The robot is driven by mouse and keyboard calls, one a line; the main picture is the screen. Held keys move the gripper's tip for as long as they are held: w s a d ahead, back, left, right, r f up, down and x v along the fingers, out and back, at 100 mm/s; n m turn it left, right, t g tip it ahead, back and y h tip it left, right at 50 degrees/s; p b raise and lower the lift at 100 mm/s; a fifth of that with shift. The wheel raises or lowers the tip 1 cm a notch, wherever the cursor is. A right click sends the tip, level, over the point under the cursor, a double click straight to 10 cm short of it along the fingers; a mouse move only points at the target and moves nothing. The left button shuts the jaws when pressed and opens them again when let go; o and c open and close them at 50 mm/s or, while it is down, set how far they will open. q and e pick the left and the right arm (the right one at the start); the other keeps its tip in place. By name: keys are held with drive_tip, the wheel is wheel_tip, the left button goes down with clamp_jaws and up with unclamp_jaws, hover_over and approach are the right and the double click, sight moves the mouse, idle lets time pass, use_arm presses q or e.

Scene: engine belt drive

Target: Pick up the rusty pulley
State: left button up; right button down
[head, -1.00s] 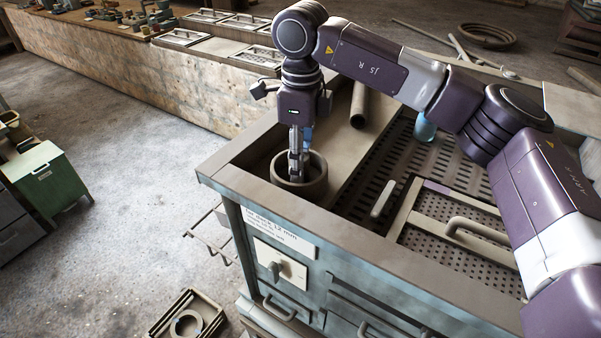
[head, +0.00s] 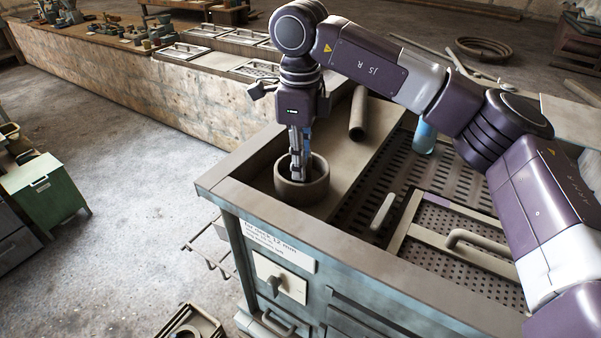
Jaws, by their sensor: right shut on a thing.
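The rusty pulley (head: 303,189) is a dull brown, cup-like ring inside the raised rim of the workbench top (head: 235,162), near its left front corner. My right gripper (head: 298,172) points straight down at it, with its fingers inside the ring's opening. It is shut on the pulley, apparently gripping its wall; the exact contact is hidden. The pulley looks upright, and I cannot tell whether its underside touches the bench top. My left gripper is not in view.
A brown tube (head: 358,113) lies behind the pulley. A blue cylinder (head: 424,137) stands on the perforated panel to the right. A handled tray (head: 455,240) lies at the right front. A long wooden bench (head: 190,102) with trays and parts stands behind, and a green cabinet (head: 45,192) at left.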

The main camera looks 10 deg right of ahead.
wheel_tip(320, 180, up, 18)
drive_tip(key=shift+f, duration=0.2)
drive_tip(key=shift+w, duration=0.1)
drive_tip(key=c, duration=0.6)
unclamp_jaws()
drive_tip(key=shift+o, duration=0.2)
